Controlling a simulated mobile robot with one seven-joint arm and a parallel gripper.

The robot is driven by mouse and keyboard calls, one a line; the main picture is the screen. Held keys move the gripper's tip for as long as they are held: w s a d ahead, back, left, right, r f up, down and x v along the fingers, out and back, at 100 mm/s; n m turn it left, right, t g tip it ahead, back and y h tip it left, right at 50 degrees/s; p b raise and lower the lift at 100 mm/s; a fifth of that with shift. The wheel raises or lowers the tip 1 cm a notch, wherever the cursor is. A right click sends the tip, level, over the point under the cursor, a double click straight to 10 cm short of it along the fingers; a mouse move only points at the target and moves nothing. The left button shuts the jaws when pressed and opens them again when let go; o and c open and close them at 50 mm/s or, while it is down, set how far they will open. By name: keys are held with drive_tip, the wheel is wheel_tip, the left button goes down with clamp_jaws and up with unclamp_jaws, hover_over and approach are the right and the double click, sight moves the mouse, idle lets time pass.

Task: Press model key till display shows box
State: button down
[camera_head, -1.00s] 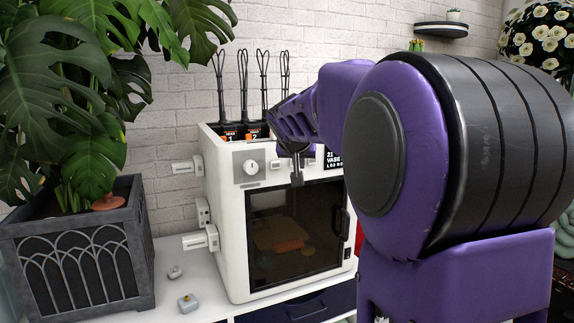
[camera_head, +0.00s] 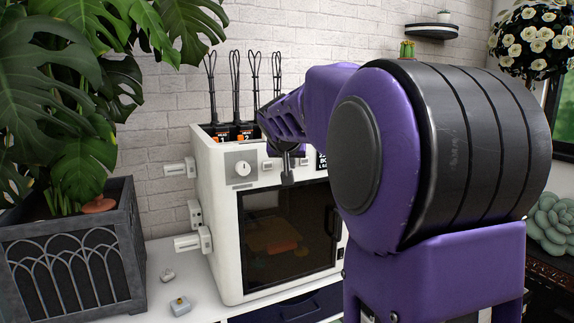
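A white 3D printer (camera_head: 218,215) stands on the white bench with a dark glass door. My gripper (camera_head: 287,179) points down at the panel between the knob and the display, over the door's top edge. I cannot tell whether it touches a key, or whether its fingers are apart.
A large leafy plant in a grey planter (camera_head: 70,255) stands left of the printer. Two small pieces (camera_head: 180,305) lie on the bench in front. Grey-white fittings (camera_head: 188,242) stick out from the printer's left side. Cabled modules (camera_head: 245,133) stand in its top.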

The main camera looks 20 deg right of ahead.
idle(0.4)
drive_tip(key=shift+s+b, duration=0.3)
drive_tip(key=shift+s, duration=0.4)
drive_tip(key=shift+s, duration=0.15)
drive_tip(key=shift+s+d+b, duration=0.1)
drive_tip(key=shift+s+b, duration=0.45)
drive_tip(key=shift+s, duration=1.85)
drive_tip(key=shift+w, duration=0.15)
